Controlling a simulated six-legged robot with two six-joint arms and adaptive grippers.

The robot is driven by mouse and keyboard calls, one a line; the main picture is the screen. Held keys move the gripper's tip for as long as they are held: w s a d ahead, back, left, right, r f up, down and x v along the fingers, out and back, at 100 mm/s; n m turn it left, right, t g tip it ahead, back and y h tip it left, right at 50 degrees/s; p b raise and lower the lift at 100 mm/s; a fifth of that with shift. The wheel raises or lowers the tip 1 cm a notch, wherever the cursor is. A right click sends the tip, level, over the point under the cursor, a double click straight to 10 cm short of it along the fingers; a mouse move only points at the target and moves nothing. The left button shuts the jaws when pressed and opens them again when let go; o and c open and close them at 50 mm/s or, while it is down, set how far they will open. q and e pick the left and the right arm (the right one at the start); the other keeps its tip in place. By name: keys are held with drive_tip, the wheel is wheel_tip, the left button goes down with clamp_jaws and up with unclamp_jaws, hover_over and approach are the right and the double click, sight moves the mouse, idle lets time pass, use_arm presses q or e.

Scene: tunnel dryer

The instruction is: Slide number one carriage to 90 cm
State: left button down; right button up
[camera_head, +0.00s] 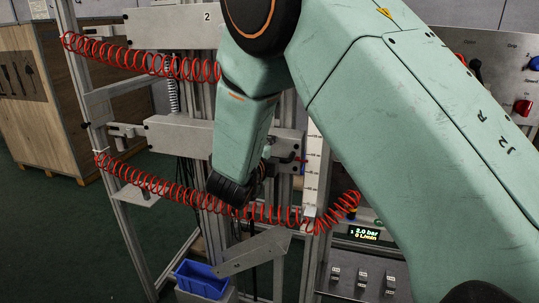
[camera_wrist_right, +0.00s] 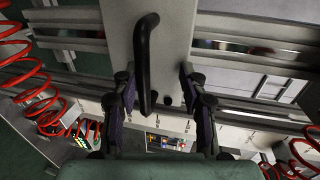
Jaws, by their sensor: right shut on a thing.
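My right gripper (camera_head: 238,190) reaches down in front of the frame in the head view, partly hidden by its own arm. In the right wrist view, its two dark fingers (camera_wrist_right: 160,95) stand on either side of a black bar handle (camera_wrist_right: 147,60) on a pale plate (camera_wrist_right: 120,22), and it is shut on the handle. A grey carriage plate (camera_head: 180,137) sits behind my right arm; no number shows on its visible part. An upright white scale (camera_head: 313,165) stands right of the gripper; its figures are too small to read. My left gripper is not in view.
A plate marked 2 (camera_head: 165,28) sits higher up. Red coiled hoses (camera_head: 150,188) hang across the frame near my gripper. A slanted grey plate (camera_head: 250,252) and a blue bin (camera_head: 201,280) are below. A lit display (camera_head: 364,233) reads 2.0 bar.

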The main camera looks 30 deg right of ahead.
drive_tip(key=shift+s+a+r, duration=0.25)
drive_tip(key=shift+a+r, duration=0.05)
drive_tip(key=shift+a, duration=0.15)
drive_tip(key=p+v, duration=0.8)
drive_tip(key=p, duration=0.9)
idle(1.5)
drive_tip(key=shift+s+f, duration=0.1)
drive_tip(key=shift+f, duration=0.15)
